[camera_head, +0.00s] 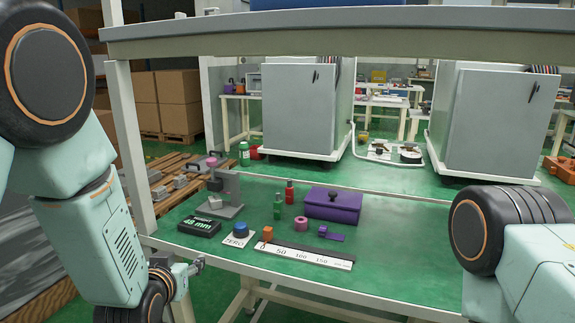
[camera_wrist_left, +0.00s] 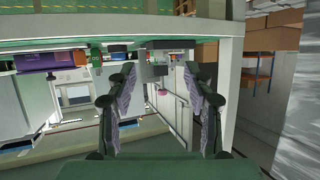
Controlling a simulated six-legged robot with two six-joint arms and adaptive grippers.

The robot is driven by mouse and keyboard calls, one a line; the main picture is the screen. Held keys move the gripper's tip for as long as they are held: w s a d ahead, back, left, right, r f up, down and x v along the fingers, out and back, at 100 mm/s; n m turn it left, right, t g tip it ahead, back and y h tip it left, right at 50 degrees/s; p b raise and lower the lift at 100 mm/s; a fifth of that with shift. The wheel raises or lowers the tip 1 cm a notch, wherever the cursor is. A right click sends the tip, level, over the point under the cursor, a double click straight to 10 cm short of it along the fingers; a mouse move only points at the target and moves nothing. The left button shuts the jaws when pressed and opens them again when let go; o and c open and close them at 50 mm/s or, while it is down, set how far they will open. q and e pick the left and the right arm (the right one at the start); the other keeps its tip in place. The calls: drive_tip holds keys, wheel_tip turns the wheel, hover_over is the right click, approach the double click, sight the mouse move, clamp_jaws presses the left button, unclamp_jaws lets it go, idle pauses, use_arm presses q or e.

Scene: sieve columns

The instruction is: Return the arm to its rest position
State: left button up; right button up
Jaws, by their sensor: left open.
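My left arm (camera_head: 105,235) comes in from the left, bent downward. My left gripper (camera_head: 195,267) is small in the head view, beside the near left edge of the green table (camera_head: 395,255). In the left wrist view the left gripper (camera_wrist_left: 160,105) has its two fingers apart with nothing held between them. My right arm (camera_head: 520,245) shows at the right edge; its gripper is out of view.
A white post (camera_head: 131,150) and an overhead shelf (camera_head: 340,32) frame the table.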

use_arm(q)
drive_tip(key=s+a+f+g, duration=0.1)
drive_tip(key=s+f+g, duration=0.7)
drive_tip(key=s+f, duration=1.05)
drive_tip(key=s+f+g, duration=0.2)
drive_tip(key=s, duration=0.8)
drive_tip(key=s+f+g+p, duration=0.1)
drive_tip(key=s+f+g, duration=0.2)
drive_tip(key=s, duration=0.8)
drive_tip(key=shift+s+f+h, duration=0.15)
drive_tip(key=shift+s+h, duration=0.1)
drive_tip(key=shift+h, duration=0.05)
drive_tip(key=shift+a, duration=0.1)
